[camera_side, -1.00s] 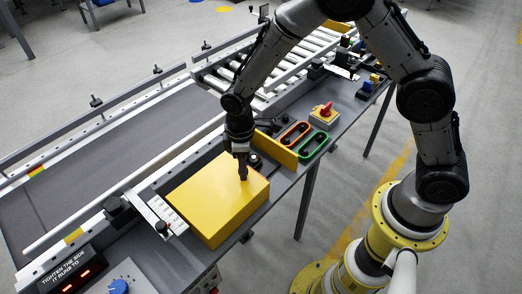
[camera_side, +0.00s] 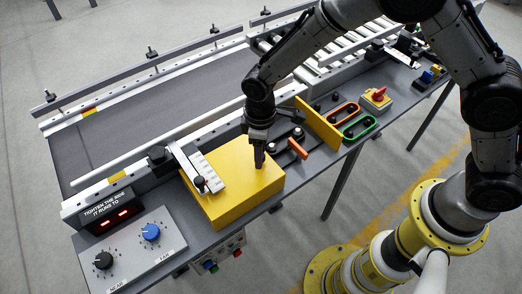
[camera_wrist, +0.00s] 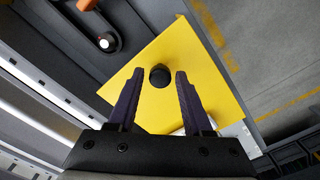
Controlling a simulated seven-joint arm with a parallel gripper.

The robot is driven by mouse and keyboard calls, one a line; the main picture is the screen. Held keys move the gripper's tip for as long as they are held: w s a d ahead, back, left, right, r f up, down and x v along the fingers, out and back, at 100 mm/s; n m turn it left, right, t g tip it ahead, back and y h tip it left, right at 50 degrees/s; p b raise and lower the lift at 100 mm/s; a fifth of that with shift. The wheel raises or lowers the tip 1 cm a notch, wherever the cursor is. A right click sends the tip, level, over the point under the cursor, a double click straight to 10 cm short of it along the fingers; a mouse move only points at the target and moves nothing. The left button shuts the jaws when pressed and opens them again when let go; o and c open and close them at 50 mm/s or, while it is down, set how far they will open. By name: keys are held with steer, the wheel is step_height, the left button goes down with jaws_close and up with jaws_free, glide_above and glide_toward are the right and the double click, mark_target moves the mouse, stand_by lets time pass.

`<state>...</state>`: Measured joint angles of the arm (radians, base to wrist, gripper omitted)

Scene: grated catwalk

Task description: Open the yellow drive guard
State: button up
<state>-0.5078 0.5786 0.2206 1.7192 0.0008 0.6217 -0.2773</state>
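In the wrist view the yellow guard (camera_wrist: 185,50) carries a round black knob (camera_wrist: 160,76). My gripper (camera_side: 260,163) is over the guard's far right part in the side view, pointing down. In the wrist view my gripper (camera_wrist: 156,75) is open, with the knob showing between its two fingertips. I cannot tell whether the fingers touch the knob. The knob is hidden behind the gripper in the side view.
An upright yellow plate (camera_side: 317,126) stands right of the guard, with an orange piece (camera_side: 297,148) and dark pulleys between. Orange (camera_side: 343,113) and green (camera_side: 360,127) belt loops lie beyond. A red switch (camera_side: 377,95) and a knob panel (camera_side: 130,248) flank the bench.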

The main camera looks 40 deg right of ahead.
steer(key=shift+o, duration=0.6)
step_height(320, 180, up, 14)
steer(key=shift+d+f, duration=0.1)
stand_by(0.4)
steer(key=s+d+r+m+t, duration=0.2)
steer(key=s+d+r, duration=0.2)
steer(key=d+r, duration=0.4)
steer(key=s+d+r+m+t, duration=0.2)
steer(key=s+d+r, duration=0.1)
steer(key=d+r, duration=0.45)
steer(key=s+d+f+m, duration=0.2)
steer(key=s+d, duration=0.1)
steer(key=s, duration=0.4)
steer(key=s+d+f+m+t, duration=0.1)
steer(key=s+d+f+m, duration=0.1)
steer(key=s, duration=0.6)
steer(key=shift+s+d+f+m+t, duration=0.25)
steer(key=shift+s+d+m+t, duration=0.05)
steer(key=shift+d+m, duration=0.2)
